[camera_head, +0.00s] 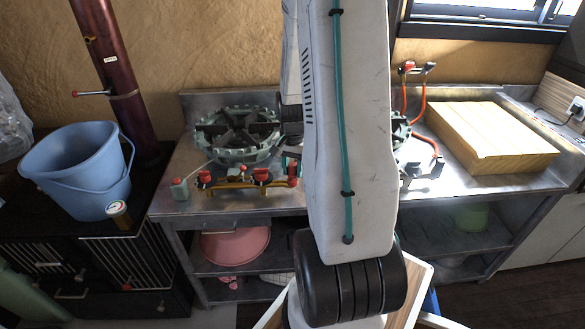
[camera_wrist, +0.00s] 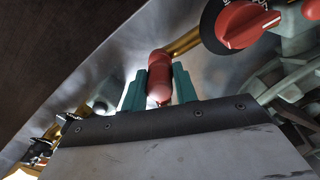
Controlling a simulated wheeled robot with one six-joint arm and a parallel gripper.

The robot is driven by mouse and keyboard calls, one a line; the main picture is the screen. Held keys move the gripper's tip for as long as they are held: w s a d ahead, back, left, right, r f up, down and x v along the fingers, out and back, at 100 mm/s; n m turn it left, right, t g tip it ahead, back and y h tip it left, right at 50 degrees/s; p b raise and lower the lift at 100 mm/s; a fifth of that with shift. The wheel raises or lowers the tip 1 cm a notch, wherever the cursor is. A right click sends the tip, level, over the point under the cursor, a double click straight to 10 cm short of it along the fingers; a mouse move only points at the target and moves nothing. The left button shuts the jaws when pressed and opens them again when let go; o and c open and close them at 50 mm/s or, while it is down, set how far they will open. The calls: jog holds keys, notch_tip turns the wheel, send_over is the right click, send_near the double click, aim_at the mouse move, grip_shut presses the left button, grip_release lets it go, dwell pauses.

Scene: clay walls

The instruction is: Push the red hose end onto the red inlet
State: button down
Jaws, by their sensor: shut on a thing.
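My gripper (camera_wrist: 159,76) has teal fingers shut on a rounded red piece, the red hose end (camera_wrist: 158,90), in the wrist view. Just beyond the fingertips a red elbow (camera_wrist: 158,57), which looks like the red inlet, joins a brass pipe (camera_wrist: 186,41). The two red parts look in line and touching; how far one sits over the other cannot be told. In the head view a red part (camera_head: 293,171) shows at the right end of the brass pipe (camera_head: 238,183) on the stove front. My arm hides most of the gripper there.
A stove with a green burner (camera_head: 237,135) and red knobs (camera_head: 261,175) stands on the steel counter (camera_head: 185,150). An orange-red hose (camera_head: 424,140) loops at the right, beside a wooden board (camera_head: 490,138). A blue bucket (camera_head: 78,170) stands at the left.

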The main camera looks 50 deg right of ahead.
aim_at(292, 165)
jog(key=shift+a, duration=0.1)
dwell(1.2)
jog(key=shift+f, duration=0.7)
dwell(0.5)
jog(key=c, duration=1)
grip_release()
jog(key=shift+r, duration=0.1)
notch_tip(292, 165, up, 8)
jog(key=shift+w+f, duration=0.1)
jog(key=shift+f, duration=0.05)
